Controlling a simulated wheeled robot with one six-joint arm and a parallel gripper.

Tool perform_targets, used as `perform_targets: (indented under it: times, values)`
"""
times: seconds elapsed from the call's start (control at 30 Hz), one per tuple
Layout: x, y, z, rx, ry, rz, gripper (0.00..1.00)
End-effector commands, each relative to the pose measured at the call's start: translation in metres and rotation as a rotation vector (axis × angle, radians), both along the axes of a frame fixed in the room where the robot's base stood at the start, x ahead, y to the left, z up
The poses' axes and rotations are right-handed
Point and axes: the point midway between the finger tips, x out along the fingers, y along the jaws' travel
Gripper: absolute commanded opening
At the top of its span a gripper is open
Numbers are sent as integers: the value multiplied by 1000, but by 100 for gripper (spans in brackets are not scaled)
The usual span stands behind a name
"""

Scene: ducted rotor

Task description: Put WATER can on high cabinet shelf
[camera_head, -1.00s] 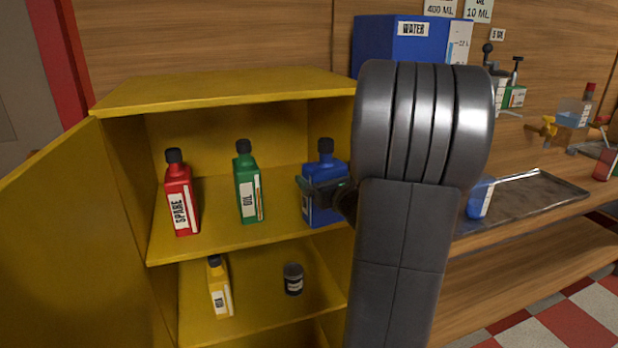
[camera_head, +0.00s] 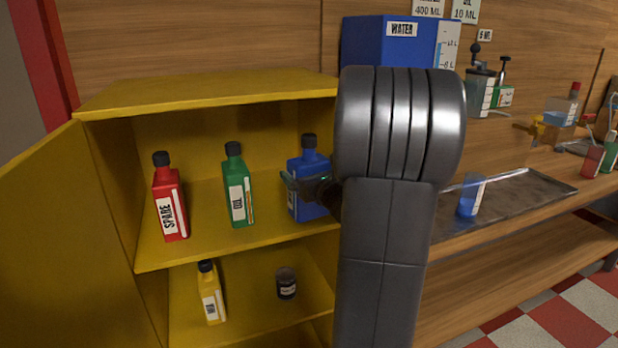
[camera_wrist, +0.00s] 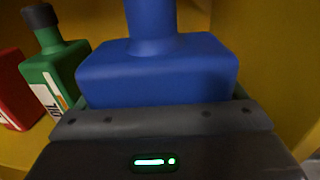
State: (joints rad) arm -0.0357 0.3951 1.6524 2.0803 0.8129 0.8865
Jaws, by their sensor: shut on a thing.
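The blue WATER can (camera_head: 309,170) with a black cap is at the right end of the yellow cabinet's upper shelf (camera_head: 205,246). It stands upright, beside the green OIL can. My gripper (camera_head: 312,188) is shut on its body; my arm hides part of its right side. In the wrist view the blue can (camera_wrist: 158,68) fills the middle above the gripper (camera_wrist: 160,110). Whether the can's base touches the shelf is hard to tell.
A green OIL can (camera_head: 238,186) and a red SPARE can (camera_head: 169,198) stand to the left on the same shelf. A yellow can (camera_head: 210,293) and a dark jar (camera_head: 286,283) are on the lower shelf. The open cabinet door (camera_head: 70,245) is at left. A workbench (camera_head: 540,225) is at right.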

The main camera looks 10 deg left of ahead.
Motion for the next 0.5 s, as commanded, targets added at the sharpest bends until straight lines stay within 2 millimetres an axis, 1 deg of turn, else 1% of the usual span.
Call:
perform_targets:
  times: [0.5]
  values:
    - [40,27,-6,1,-3,1,45]
